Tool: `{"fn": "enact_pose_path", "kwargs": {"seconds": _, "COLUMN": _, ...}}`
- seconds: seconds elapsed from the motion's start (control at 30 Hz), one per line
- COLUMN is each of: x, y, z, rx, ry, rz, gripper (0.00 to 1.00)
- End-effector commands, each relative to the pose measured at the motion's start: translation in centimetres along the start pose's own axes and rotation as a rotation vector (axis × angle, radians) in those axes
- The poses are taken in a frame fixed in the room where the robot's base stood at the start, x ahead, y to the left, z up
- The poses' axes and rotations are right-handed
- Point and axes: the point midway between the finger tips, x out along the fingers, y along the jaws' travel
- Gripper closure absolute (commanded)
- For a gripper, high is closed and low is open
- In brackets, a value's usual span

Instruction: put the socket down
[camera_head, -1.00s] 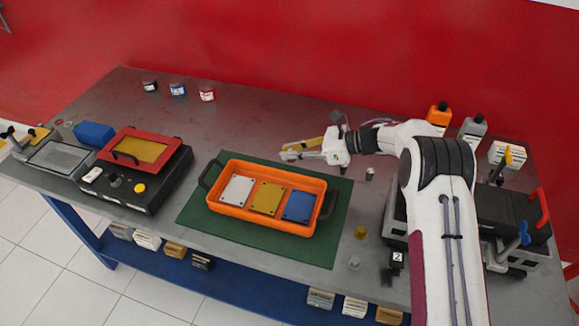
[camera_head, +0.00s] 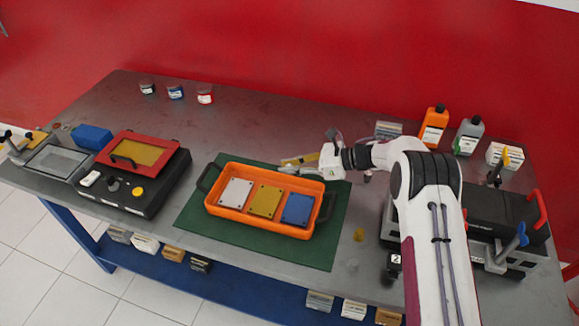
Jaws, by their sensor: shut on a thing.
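My gripper (camera_head: 285,165) is shut, just behind the far edge of the orange tray (camera_head: 215,209), over the back of the green mat (camera_head: 200,229). It points left, with a yellow finger part showing. The thing in its jaws is too small and too covered by the fingers to make out, so I cannot tell its shape or whether it touches anything. A small grey metal cylinder (camera_head: 367,177) stands on the table to the right of the gripper, partly hidden by my wrist. Whether it is a socket is not clear.
The tray holds white (camera_head: 236,192), yellow (camera_head: 264,200) and blue (camera_head: 298,208) plates. A black box with a red frame (camera_head: 144,148) is at left. The table behind the mat is clear.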

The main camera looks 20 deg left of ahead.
Motion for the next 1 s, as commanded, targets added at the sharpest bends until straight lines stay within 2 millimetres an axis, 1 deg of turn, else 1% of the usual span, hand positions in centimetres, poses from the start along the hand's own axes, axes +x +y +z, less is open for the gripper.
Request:
{"fn": "enact_pose_path", "kwargs": {"seconds": 0.5, "x": 0.2, "y": -0.03, "z": -0.47, "rx": -0.001, "ry": 0.0, "rz": 0.0, "gripper": 1.0}}
{"fn": "enact_pose_path", "kwargs": {"seconds": 0.53, "x": 0.2, "y": -0.03, "z": -0.47, "rx": -0.002, "ry": 0.0, "rz": -0.001, "gripper": 0.81}}
{"fn": "enact_pose_path", "kwargs": {"seconds": 0.57, "x": 0.2, "y": -0.03, "z": -0.46, "rx": -0.002, "ry": 0.0, "rz": -0.001, "gripper": 0.79}}
{"fn": "enact_pose_path", "kwargs": {"seconds": 1.0, "x": 0.1, "y": -0.03, "z": -0.22, "rx": -0.002, "ry": 0.0, "rz": -0.001, "gripper": 0.79}}
